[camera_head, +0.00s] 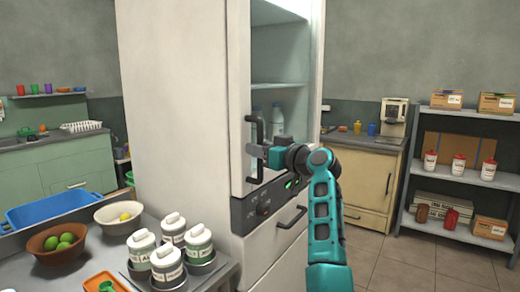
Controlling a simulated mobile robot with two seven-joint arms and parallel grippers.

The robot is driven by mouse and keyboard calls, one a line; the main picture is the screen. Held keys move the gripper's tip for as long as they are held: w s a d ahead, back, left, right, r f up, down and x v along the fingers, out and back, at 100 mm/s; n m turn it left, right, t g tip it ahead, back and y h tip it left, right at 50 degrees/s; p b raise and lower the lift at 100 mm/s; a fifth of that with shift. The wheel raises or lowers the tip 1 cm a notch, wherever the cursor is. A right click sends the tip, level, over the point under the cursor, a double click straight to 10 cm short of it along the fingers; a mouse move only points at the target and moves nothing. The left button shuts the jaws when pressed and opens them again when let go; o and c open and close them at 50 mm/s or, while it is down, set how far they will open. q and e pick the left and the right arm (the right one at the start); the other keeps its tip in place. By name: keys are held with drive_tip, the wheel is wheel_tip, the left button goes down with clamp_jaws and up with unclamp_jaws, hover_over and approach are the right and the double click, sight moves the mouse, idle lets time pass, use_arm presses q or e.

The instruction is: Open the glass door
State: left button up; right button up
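The tall white cabinet (180,110) has a glass door (285,60) on its right-hand face. Through the glass I see a shelf and pale bottles (277,120). The door looks closed. A black vertical handle (260,125) is on the door's left side. My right gripper (256,150) is at the middle of this handle, with a grey finger across the bar. Its other finger is hidden, so I cannot tell whether it grips the bar. My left gripper is out of view.
Below the door are a dark control panel (247,210) and a drawer handle (292,218). A counter at the front left bears white canisters (172,228), a brown bowl (46,245) of green fruit and a blue tray (55,206). Metal shelving (465,180) stands right; floor between is clear.

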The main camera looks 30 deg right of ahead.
clamp_jaws()
drive_tip(key=shift+s, duration=0.1)
idle(0.3)
